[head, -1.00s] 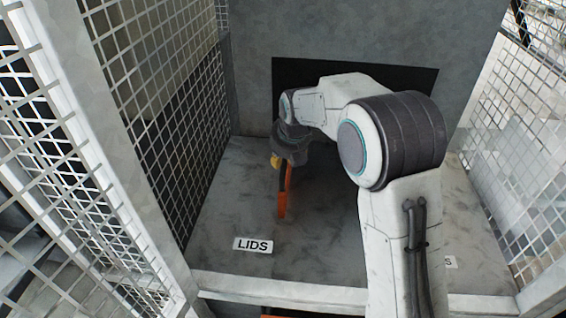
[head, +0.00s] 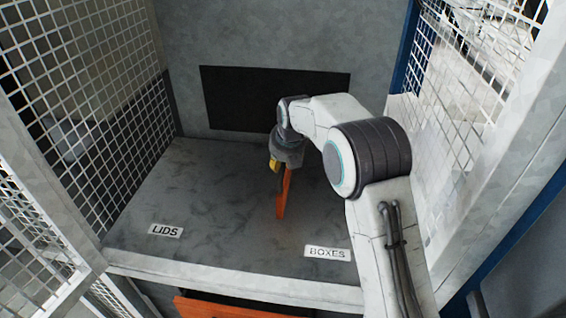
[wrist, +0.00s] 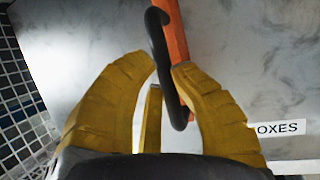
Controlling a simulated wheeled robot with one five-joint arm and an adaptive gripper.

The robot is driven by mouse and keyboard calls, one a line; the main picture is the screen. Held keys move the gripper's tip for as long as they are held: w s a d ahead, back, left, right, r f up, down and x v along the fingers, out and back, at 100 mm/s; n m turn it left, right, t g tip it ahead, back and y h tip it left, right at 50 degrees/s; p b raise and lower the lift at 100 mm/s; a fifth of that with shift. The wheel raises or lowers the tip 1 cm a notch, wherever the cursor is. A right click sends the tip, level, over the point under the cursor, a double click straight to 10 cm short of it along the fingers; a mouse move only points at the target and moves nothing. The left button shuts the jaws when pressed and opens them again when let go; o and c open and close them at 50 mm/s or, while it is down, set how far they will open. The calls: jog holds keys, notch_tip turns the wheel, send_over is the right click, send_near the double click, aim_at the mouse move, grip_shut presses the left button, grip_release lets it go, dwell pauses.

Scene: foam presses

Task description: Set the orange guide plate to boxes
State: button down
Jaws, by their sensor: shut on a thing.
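The orange guide plate (head: 283,196) hangs edge-on below my gripper (head: 274,166) in the head view. In the wrist view the plate (wrist: 172,40) shows at the top, with a dark curved handle (wrist: 160,50) on its side. My yellow fingers (wrist: 164,72) are shut on this handle; the exact contact is partly hidden. The BOXES label (head: 327,254) lies on the shelf front, right of and nearer than the plate. The label is also at the right of the wrist view (wrist: 279,128). I cannot tell whether the plate's lower end touches the shelf.
The grey shelf (head: 200,200) is bare around the plate. The LIDS label (head: 166,230) is at its front left. Mesh walls (head: 90,110) stand on both sides, and a dark panel (head: 240,100) is at the back. Another orange part (head: 235,308) shows below the shelf edge.

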jog(key=shift+s+d, duration=0.1)
jog(key=shift+d, duration=0.35)
jog(key=c, duration=1)
grip_release()
jog(key=v, duration=1.2)
